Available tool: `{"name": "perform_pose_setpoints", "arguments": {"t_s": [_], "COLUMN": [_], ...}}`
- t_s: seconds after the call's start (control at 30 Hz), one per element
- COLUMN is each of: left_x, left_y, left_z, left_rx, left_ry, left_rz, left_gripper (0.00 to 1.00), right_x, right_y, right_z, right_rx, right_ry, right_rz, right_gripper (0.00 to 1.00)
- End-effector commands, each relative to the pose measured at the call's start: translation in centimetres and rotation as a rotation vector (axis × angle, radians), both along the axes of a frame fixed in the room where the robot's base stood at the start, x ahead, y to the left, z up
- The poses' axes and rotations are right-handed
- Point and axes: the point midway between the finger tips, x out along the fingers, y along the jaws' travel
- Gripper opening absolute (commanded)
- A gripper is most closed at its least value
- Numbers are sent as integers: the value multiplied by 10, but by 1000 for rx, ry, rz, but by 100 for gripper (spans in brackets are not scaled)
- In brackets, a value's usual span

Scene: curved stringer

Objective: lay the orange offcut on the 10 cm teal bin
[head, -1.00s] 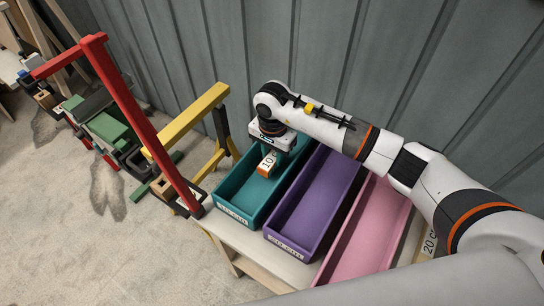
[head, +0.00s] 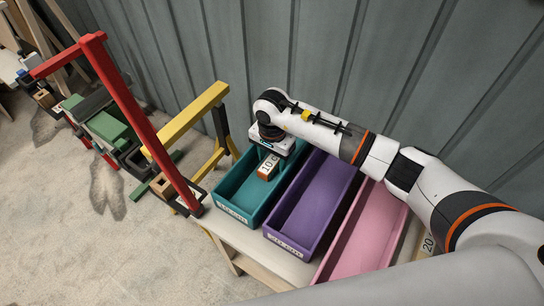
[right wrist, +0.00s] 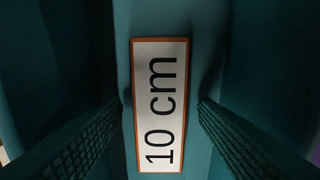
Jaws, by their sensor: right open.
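The orange offcut (head: 268,167) is a small block with a white "10 cm" face. It is inside the teal bin (head: 233,212), towards its back half. My right gripper (head: 271,155) is over the bin, pointing down at the offcut. In the right wrist view the offcut (right wrist: 160,105) lies lengthwise between the two ribbed fingers, with a gap on each side, so the jaws are open around it. Teal walls surround it there. The head view hides the fingertips and the offcut's underside. My left gripper is not in view.
A purple bin (head: 318,205) and a pink bin (head: 366,228) stand to the right of the teal one on a light bench. A red bar (head: 140,120) and a yellow trestle (head: 186,120) stand close on the left. A grey corrugated wall (head: 400,70) runs behind.

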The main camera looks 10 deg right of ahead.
Motion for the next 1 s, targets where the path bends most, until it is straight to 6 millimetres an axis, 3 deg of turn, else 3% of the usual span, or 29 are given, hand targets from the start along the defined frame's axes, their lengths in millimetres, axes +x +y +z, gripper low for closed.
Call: {"name": "perform_pose_setpoints", "arguments": {"t_s": [0.17,0.4,0.6,0.8,1.0], "left_x": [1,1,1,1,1], "left_y": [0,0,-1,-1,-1], "left_z": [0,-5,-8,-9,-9], "left_rx": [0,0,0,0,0], "left_ry": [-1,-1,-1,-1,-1], "left_rz": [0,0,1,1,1], "left_gripper": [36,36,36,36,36], "right_x": [2,2,1,0,0], "right_y": [0,0,0,0,0], "right_z": [22,75,108,122,122], "right_rx": [1,1,1,0,1], "right_ry": [-5,-6,-4,0,1], "right_rz": [1,1,0,0,0], "right_gripper": [54,54,54,54,54]}}
